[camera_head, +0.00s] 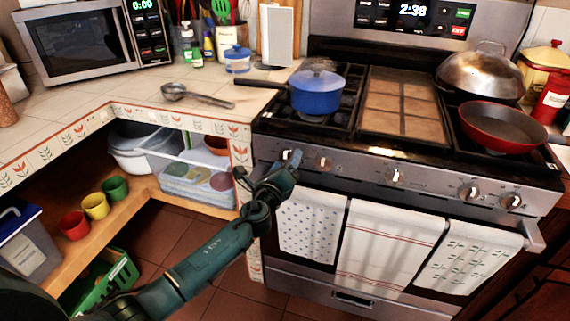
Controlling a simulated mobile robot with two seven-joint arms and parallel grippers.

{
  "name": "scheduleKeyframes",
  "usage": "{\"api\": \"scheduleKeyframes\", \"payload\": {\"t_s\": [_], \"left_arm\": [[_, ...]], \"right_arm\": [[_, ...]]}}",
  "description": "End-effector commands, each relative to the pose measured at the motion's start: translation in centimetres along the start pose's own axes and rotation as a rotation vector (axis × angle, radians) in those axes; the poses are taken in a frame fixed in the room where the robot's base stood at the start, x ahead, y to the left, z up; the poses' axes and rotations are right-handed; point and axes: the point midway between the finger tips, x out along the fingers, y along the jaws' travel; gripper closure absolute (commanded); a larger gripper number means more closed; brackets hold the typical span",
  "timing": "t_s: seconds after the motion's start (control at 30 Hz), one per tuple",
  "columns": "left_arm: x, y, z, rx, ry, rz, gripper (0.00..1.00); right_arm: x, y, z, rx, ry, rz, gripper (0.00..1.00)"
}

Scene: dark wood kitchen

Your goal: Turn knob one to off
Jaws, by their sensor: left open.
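The stove (350,150) stands at the right, with a row of several knobs along its front panel. My left gripper (267,167) is open, in front of the panel's left end. One finger overlaps the leftmost knob and the other lies to its left, by the counter's corner. I cannot tell whether it touches the knob. My right gripper is not in view.
A blue pot (316,94) sits on the left burner, its handle reaching over the counter. A red pan (500,128) and a domed metal lid (481,75) are at the right. Towels (395,240) hang below the knobs. A ladle (190,95) lies on the counter.

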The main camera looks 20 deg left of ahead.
Motion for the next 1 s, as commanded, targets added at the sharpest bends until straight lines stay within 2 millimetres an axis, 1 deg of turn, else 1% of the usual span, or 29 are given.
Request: {"api": "scheduleKeyframes", "payload": {"t_s": [0.2,0.27,0.33,0.47,0.6,0.8,0.9,1.0], "left_arm": [[-0.1,0.0,0.0,-0.002,0.0,0.0,0.37],[-0.4,0.0,0.0,-0.002,0.0,0.0,0.37],[-1.1,0.0,0.1,-0.001,0.0,0.0,0.37],[-3.5,0.0,0.0,-0.002,0.003,0.001,0.37],[-6.8,0.0,-0.1,-0.002,0.003,0.001,0.37],[-10.8,0.1,-0.1,-0.001,0.002,0.001,0.37],[-12.1,0.1,0.0,0.0,0.001,0.0,0.37],[-12.8,0.0,0.0,-0.001,0.0,0.0,0.37]], "right_arm": [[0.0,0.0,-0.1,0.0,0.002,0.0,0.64],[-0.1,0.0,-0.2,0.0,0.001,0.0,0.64],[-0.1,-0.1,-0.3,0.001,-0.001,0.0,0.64],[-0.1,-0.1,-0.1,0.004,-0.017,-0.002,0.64],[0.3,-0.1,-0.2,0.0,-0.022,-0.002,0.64],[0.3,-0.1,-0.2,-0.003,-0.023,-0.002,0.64],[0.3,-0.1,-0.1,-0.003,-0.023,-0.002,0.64],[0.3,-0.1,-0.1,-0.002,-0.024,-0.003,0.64]]}}
